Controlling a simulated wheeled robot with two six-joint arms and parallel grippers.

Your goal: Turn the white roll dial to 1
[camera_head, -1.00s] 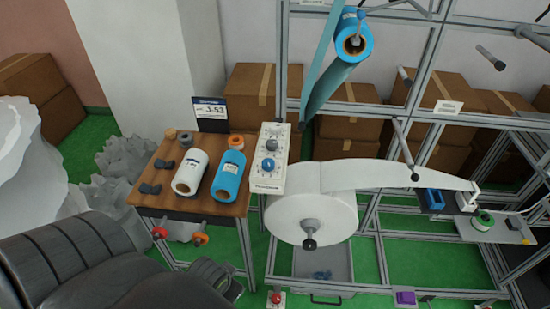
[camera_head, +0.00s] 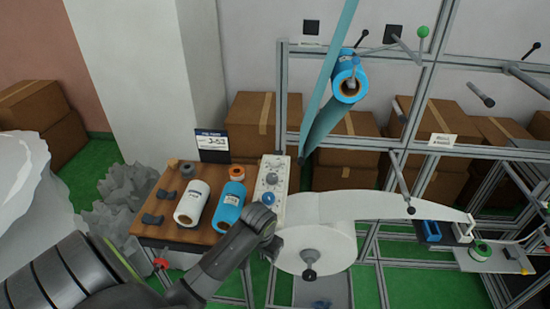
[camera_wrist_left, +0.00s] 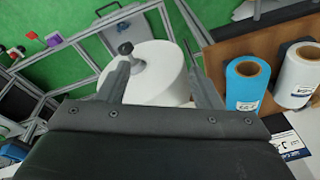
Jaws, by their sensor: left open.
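The control panel (camera_head: 280,186) is a pale upright box at the right edge of the wooden table. It carries a light grey-white dial (camera_head: 271,179) with a blue dial (camera_head: 268,198) below it; the pointer settings are too small to read. My left gripper (camera_head: 268,232) is just below the panel, in front of the left side of the white roll (camera_head: 318,248), apart from the dials. In the left wrist view my left gripper (camera_wrist_left: 157,68) is open and empty, with the white roll (camera_wrist_left: 160,75) beyond its fingers. The dials cannot be made out there. My right gripper is out of view.
A blue roll (camera_head: 348,85) hangs on the metal frame above. Rods (camera_head: 402,187) stick out from the frame at right.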

